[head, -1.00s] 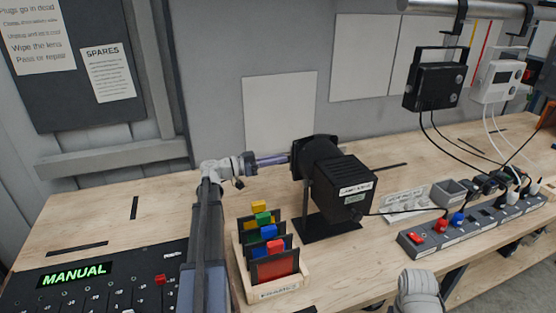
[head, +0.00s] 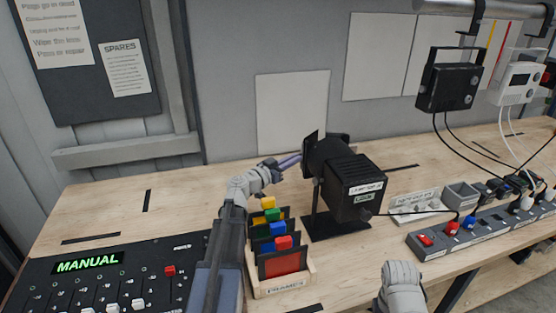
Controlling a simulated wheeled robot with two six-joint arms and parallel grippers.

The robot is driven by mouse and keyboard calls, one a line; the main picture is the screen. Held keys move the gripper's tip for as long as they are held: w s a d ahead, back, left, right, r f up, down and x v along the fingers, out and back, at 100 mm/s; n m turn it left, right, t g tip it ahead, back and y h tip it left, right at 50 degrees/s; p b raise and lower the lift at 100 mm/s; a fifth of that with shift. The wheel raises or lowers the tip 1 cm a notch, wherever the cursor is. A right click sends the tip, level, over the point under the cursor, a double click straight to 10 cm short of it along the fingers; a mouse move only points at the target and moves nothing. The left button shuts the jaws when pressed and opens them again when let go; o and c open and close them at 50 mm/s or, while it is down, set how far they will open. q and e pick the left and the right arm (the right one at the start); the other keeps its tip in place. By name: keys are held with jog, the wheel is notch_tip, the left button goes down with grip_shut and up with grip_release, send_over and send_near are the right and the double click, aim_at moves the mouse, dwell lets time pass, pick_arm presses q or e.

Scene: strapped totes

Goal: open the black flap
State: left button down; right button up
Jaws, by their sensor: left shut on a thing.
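A black lamp (head: 352,187) stands on a black base behind the frame rack, its front end facing left. A black flap (head: 311,146) stands at that front end, tilted and partly in front of the lamp's round opening. My left gripper (head: 298,159) reaches it from the left, its purple-grey fingers closed together on the flap's edge. The fingertips are small here and partly merge with the dark flap.
A wooden rack of frames (head: 282,287) with coloured tabs stands close beside my left arm. A control panel (head: 100,280) reading MANUAL lies at the left. A power strip (head: 470,232) with plugs and cables runs along the right. Bare bench lies at the back left.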

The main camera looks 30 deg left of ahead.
pick_arm(q)
jog(key=shift+d+n+y, duration=0.1)
jog(key=shift+n+y, duration=0.2)
jog(key=shift+y, duration=0.1)
jog(key=c, duration=1)
grip_release()
jog(key=shift+o, duration=0.2)
jog(key=shift+s, duration=0.1)
jog(key=v, duration=0.7)
jog(key=shift+s, duration=0.35)
